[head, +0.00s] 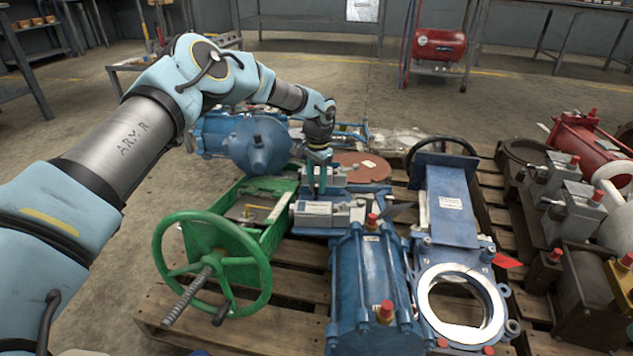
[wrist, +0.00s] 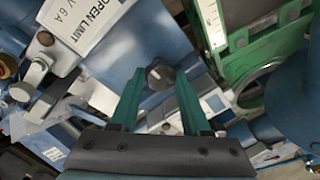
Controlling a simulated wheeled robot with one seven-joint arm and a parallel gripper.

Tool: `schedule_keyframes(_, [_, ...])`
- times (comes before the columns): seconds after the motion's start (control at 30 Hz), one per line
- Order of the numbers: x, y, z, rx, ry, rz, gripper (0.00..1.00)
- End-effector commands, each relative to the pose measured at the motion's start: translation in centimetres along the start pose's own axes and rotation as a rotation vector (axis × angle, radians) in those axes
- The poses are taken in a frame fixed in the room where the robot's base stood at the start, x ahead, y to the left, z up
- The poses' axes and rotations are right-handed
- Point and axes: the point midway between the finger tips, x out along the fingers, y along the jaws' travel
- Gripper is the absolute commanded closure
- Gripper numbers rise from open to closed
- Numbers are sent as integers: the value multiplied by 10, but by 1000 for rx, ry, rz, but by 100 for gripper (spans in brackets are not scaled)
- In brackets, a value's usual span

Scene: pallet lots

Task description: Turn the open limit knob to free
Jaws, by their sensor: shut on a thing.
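My gripper (wrist: 160,82) points down at a blue-grey valve unit, with its two teal fingers on either side of a small dark round knob (wrist: 160,73). It is shut on this knob. A white label (wrist: 88,22) reading "OPEN LIMIT" and "V6A" is at the upper left in the wrist view. A pale metal knob or lever (wrist: 36,72) is beside that label. In the head view my gripper (head: 319,180) is over the valve parts in the middle of the pallet. There the knob is hidden by the fingers, and its pointer setting cannot be read.
A green handwheel (head: 262,262) on a green frame stands at the front left of the wooden pallet (head: 165,310). A blue cylinder (head: 365,285) with red caps and a blue gate valve (head: 450,235) stand close on the right. Red and grey units crowd the far right.

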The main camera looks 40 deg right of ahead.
Motion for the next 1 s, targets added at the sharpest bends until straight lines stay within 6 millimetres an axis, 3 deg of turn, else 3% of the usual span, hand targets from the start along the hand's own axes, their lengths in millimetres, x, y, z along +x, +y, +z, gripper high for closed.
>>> schedule_keyframes(0.1, [0,-1,0,-1,0,-1,100])
schedule_keyframes(0.53, [-2,-1,0,-62,-6,-7,100])
schedule_keyframes(1.0, [-2,-1,-2,-437,-42,-31,100])
